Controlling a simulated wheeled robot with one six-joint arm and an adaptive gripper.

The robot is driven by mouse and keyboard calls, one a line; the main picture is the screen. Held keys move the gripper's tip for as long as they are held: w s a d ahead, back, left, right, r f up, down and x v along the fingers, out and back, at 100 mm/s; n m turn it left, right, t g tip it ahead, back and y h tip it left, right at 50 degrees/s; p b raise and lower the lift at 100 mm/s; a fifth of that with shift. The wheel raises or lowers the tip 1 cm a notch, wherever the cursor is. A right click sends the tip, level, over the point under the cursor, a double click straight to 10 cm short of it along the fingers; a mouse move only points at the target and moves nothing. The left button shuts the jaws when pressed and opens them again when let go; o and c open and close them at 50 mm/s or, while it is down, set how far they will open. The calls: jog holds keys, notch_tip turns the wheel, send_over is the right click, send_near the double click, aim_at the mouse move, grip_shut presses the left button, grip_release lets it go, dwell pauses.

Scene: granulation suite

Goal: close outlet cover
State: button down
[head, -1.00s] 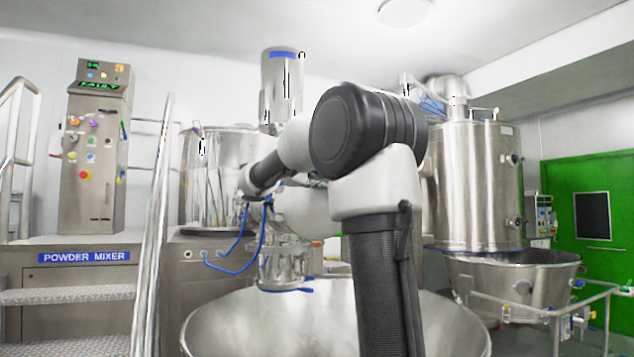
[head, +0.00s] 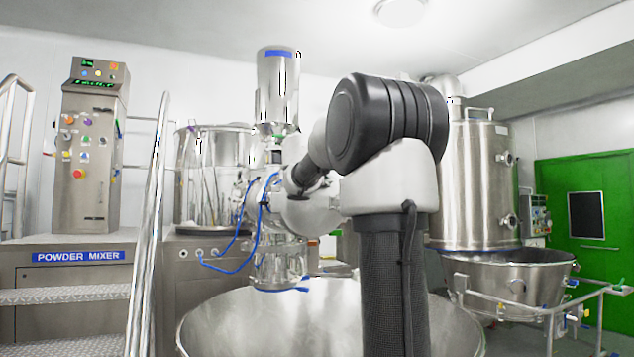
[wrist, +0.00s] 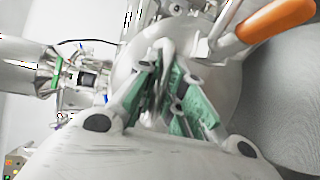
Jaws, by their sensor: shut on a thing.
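In the wrist view my gripper (wrist: 168,88) has its green-padded fingers closed around a thin pale part of what looks like the outlet cover (wrist: 215,88). The cover shows as a pale rounded shape behind the fingers, which partly hide it. An orange handle (wrist: 275,18) is at the upper right, apart from the fingers. In the head view my arm hides the gripper and the cover. The steel discharge fitting (head: 277,262) with blue hoses is left of my arm, beside the mixer; its opening is not clearly seen.
A large open steel bowl (head: 240,325) stands below the fitting. The mixer bowl (head: 205,185) and control column (head: 92,150) are at left, with a stair rail (head: 155,220). A tall steel vessel (head: 475,185) and railings (head: 550,312) stand at right.

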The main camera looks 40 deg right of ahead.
jog(key=w+d+n+t+y, duration=0.2)
jog(key=w+n, duration=0.1)
jog(key=shift+d+t+y, duration=0.35)
jog(key=shift+t+y, duration=0.05)
jog(key=c, duration=1.8)
grip_release()
jog(key=v, duration=1.2)
jog(key=shift+d, duration=0.1)
